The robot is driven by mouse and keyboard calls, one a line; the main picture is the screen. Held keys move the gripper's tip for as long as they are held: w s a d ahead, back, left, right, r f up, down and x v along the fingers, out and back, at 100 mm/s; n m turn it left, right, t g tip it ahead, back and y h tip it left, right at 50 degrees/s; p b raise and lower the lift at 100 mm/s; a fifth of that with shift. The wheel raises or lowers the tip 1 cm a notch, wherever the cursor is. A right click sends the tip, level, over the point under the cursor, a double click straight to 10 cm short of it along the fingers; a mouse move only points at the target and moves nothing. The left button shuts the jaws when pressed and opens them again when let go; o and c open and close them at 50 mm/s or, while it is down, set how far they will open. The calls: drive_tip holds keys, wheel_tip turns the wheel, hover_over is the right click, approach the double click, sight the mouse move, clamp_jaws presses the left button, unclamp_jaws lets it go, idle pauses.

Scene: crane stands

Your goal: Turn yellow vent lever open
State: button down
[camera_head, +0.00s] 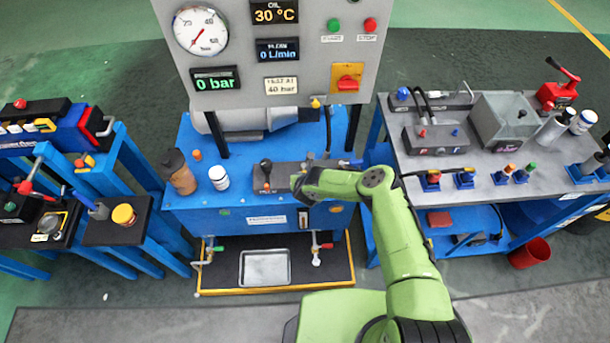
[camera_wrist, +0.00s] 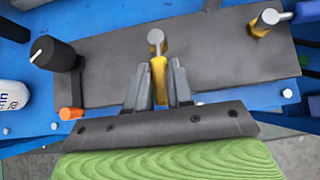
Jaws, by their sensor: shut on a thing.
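A yellow lever (camera_wrist: 159,82) with a round grey metal end (camera_wrist: 155,38) is on a dark grey block (camera_wrist: 110,65) in the wrist view. My gripper (camera_wrist: 159,78) has one finger on each side of the lever and is shut on it. The lever points toward my wrist. In the head view my own arm covers the lever and the gripper. The dark block (camera_head: 283,170) shows there only in part, on the blue bench (camera_head: 235,190).
A black knob (camera_wrist: 52,54) stands left on the block, and a second yellow fitting with a metal pin (camera_wrist: 265,22) stands right. An orange cap (camera_wrist: 71,113) is at the front edge. The gauge panel (camera_head: 270,100) rises behind. A white jar (camera_head: 219,178) stands left.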

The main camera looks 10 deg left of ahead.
drive_tip(key=shift+s+f, duration=0.25)
drive_tip(key=shift+f, duration=0.1)
drive_tip(key=c, duration=1.3)
unclamp_jaws()
drive_tip(key=o, duration=0.3)
drive_tip(key=shift+w, duration=0.2)
drive_tip(key=shift+r, duration=0.15)
drive_tip(key=p+v, duration=1)
drive_tip(key=v, duration=0.5)
drive_tip(key=shift+s+r, duration=0.25)
drive_tip(key=shift+r, duration=0.05)
drive_tip(key=shift+f, duration=0.1)
